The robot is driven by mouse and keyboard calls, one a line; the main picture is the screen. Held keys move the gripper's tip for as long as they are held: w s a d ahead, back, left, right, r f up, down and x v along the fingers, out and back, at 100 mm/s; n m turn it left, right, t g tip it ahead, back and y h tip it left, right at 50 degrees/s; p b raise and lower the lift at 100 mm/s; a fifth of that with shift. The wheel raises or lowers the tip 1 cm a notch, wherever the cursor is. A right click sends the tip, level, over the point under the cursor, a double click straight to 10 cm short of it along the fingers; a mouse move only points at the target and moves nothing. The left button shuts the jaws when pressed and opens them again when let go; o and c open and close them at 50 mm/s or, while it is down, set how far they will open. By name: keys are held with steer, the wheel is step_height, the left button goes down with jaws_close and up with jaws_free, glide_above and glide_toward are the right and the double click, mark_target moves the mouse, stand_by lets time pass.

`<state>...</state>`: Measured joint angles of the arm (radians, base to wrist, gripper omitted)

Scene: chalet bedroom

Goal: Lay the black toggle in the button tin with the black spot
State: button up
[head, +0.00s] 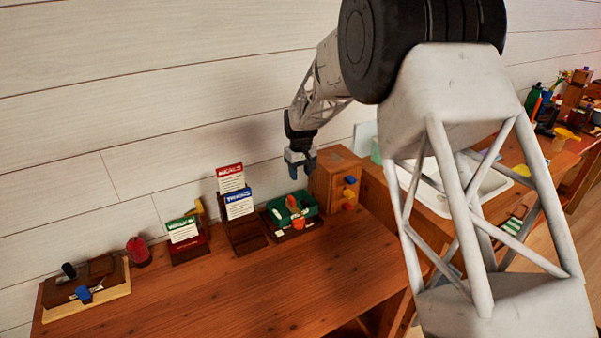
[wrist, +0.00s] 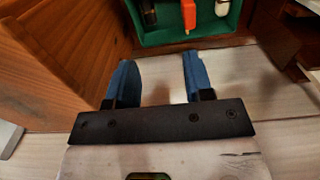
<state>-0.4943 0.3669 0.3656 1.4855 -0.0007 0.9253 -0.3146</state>
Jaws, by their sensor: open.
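My gripper (head: 301,170) hangs in the air above the back of the desk, left of the small wooden drawer box. In the wrist view its two blue fingers (wrist: 158,66) are apart, with nothing between them. I cannot make out the black toggle or a button tin with a black spot in either view.
A green-lined box (head: 272,213) holds an orange-red item; it also shows in the wrist view (wrist: 160,36). Right of it stands the drawer box (head: 322,187) with coloured knobs. Card holders (head: 245,240) stand to its left. The desk's front middle (head: 235,290) is clear.

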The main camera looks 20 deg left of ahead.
stand_by(0.4)
steer(key=s+d+r+m, duration=0.1)
steer(key=s+d+r, duration=0.55)
steer(key=d, duration=0.25)
steer(key=s+d+r+m+t, duration=0.1)
steer(key=s+d+r+m, duration=0.1)
steer(key=s+d+r, duration=0.6)
steer(key=s+d+r+m, duration=0.1)
steer(key=s+d+r, duration=0.4)
steer(key=d, duration=0.5)
steer(key=s+d+m, duration=0.1)
steer(key=s+d, duration=0.4)
steer(key=s, duration=0.5)
steer(key=s+d+m+t, duration=0.1)
steer(key=s+d+m, duration=0.1)
steer(key=s+d, duration=0.4)
steer(key=s+d+m, duration=0.2)
steer(key=s+d, duration=0.3)
steer(key=s, duration=1)
steer(key=shift+d+t, duration=0.3)
